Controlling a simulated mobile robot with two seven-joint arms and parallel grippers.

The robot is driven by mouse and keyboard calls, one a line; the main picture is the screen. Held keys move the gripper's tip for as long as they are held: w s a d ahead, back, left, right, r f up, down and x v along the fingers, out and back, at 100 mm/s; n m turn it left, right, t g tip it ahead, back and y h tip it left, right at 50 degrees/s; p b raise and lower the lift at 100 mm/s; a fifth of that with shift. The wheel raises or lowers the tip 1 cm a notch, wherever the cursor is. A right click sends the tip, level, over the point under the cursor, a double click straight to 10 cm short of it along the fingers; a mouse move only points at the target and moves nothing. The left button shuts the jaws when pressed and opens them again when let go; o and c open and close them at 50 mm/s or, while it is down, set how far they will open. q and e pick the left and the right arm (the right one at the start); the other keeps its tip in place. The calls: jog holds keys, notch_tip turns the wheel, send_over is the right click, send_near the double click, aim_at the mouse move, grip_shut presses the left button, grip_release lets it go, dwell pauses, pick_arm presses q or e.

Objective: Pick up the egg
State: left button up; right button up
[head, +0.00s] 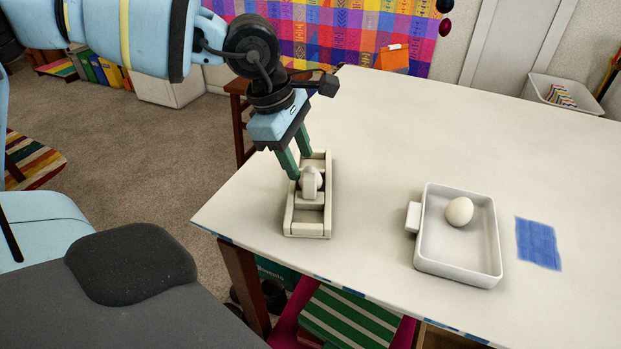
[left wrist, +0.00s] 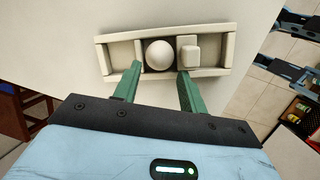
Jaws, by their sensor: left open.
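A pale egg (left wrist: 159,54) sits in the middle compartment of a long cream holder (left wrist: 222,72), beside a small upright block (left wrist: 190,50). In the head view the holder (head: 309,230) stands near the table's left edge, and the block (head: 309,188) partly hides this egg. My left gripper (head: 300,166) is open above the holder, pointing down. In the left wrist view its green fingertips (left wrist: 160,69) lie to either side of the egg, apart from it as far as I can tell. A second egg (head: 459,211) lies in a white square tray (head: 458,267). My right gripper is not in view.
The tray stands right of the holder, with a handle on its left side. A blue patch (head: 538,243) lies right of the tray. The white table (head: 400,125) is clear behind and between them. A white bin (head: 567,92) stands beyond its far edge.

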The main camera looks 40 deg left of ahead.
aim_at(306, 170)
pick_arm(q)
jog(key=x, duration=0.3)
jog(key=shift+w+d+f+p, duration=0.2)
jog(key=shift+d+f+p, duration=0.05)
jog(key=shift+f+p, duration=0.05)
jog(key=shift+s+d+f, duration=0.1)
jog(key=shift+s+f, duration=0.3)
jog(key=shift+f, duration=0.4)
jog(key=c, duration=0.3)
jog(key=r, duration=0.2)
jog(key=w+r, duration=0.1)
jog(key=r, duration=0.1)
jog(key=shift+w+d+r+b, duration=0.1)
jog(key=shift+w+r+b, duration=0.15)
jog(key=shift+b, duration=0.05)
jog(key=v, duration=0.3)
jog(key=d+v, duration=0.1)
jog(key=v, duration=0.1)
jog(key=shift+w+r, duration=0.25)
jog(key=shift+a+r, duration=0.1)
jog(key=shift+r, duration=0.2)
